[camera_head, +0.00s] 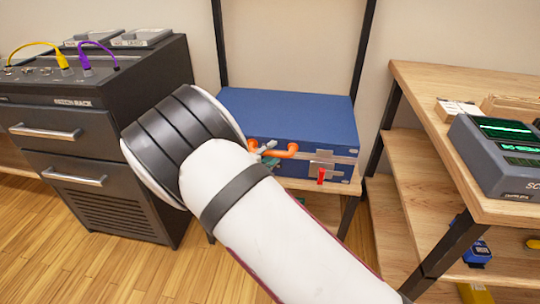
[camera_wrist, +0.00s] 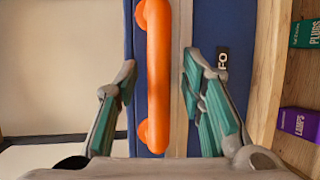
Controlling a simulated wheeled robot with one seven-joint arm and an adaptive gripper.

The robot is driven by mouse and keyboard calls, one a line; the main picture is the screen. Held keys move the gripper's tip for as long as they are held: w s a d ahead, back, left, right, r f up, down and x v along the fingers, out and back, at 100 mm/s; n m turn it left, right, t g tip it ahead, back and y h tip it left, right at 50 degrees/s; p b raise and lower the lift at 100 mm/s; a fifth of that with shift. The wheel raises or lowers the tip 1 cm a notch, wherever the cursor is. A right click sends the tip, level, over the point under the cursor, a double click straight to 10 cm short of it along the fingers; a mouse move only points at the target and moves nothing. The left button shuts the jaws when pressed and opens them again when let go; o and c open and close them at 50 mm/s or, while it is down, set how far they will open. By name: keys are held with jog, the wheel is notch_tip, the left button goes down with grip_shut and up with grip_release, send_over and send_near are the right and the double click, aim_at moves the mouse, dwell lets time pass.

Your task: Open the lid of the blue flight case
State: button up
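The blue flight case (camera_head: 300,115) lies with its lid shut on a wooden shelf in the head view. Its orange handle (camera_head: 283,152) is on the front face, and a metal latch with a red tab (camera_head: 320,175) is to the right of it. In the wrist view the orange handle (camera_wrist: 156,75) runs up and down between my gripper's (camera_wrist: 159,60) fingers, with visible gaps on both sides. The fingers are apart and empty. In the head view my arm hides the case's front left part and most of my gripper (camera_head: 266,154).
A dark rack (camera_head: 95,130) with drawers and cables stands left. A wooden bench (camera_head: 430,85) with a grey scope-like device (camera_head: 500,150) stands right. Dark uprights (camera_head: 364,50) flank the case. The wrist view shows green (camera_wrist: 305,33) and purple (camera_wrist: 299,123) boxes.

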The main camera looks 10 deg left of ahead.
jog(key=shift+c, duration=0.2)
grip_shut()
